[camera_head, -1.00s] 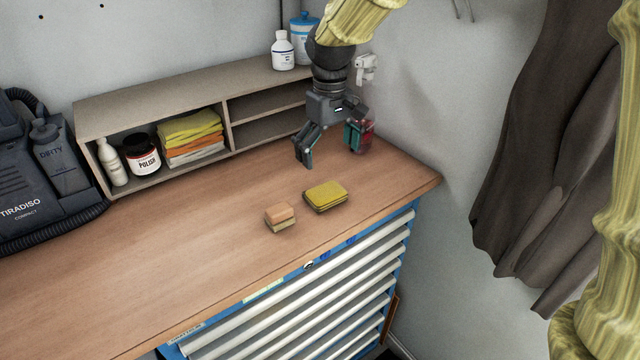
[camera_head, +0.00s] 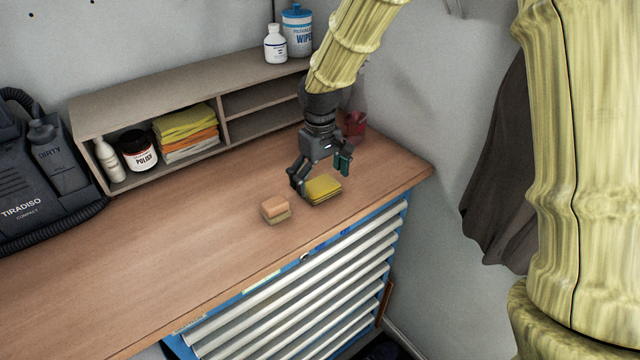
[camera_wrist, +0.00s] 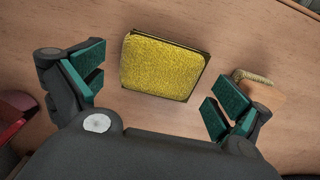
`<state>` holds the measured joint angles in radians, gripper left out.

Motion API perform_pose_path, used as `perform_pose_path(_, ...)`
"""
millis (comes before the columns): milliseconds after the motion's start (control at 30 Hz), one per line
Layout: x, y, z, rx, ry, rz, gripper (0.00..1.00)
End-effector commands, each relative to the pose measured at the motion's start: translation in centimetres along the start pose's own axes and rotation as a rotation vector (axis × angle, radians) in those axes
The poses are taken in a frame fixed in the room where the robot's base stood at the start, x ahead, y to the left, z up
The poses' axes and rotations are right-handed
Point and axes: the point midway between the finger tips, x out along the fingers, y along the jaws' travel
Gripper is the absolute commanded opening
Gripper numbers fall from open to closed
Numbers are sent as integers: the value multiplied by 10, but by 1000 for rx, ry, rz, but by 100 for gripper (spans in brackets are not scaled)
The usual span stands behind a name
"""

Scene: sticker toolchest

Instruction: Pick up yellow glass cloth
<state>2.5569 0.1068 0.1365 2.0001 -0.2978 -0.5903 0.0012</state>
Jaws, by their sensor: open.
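In the wrist view the cloth (camera_wrist: 162,65) shows dark edges and sits in the space between and slightly beyond the fingers. My gripper (camera_head: 320,176) is open and points down over the cloth, with one finger on either side in the wrist view (camera_wrist: 155,88). No finger is seen closed on it. The left finger hides a little of the cloth's edge in the head view. I cannot tell the exact height of the fingertips above the bench.
An orange and cream sponge (camera_head: 275,209) lies just left of the cloth. A shelf (camera_head: 170,90) behind holds a stack of yellow and orange cloths (camera_head: 187,132), a polish jar (camera_head: 138,150) and a white bottle (camera_head: 108,160). A red item (camera_head: 354,125) stands behind my gripper. The bench's left front is clear.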

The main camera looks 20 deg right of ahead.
Motion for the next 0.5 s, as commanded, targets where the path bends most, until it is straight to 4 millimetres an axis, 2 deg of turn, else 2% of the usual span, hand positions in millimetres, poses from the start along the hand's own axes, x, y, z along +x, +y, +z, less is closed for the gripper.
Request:
perform_pose_path(200,13,0,0,0,0,0,100)
perform_pose_path(433,14,0,0,-1,1,0,100)
perform_pose_path(467,14,0,0,-1,1,0,98)
perform_pose_path(500,14,0,0,-1,1,0,91)
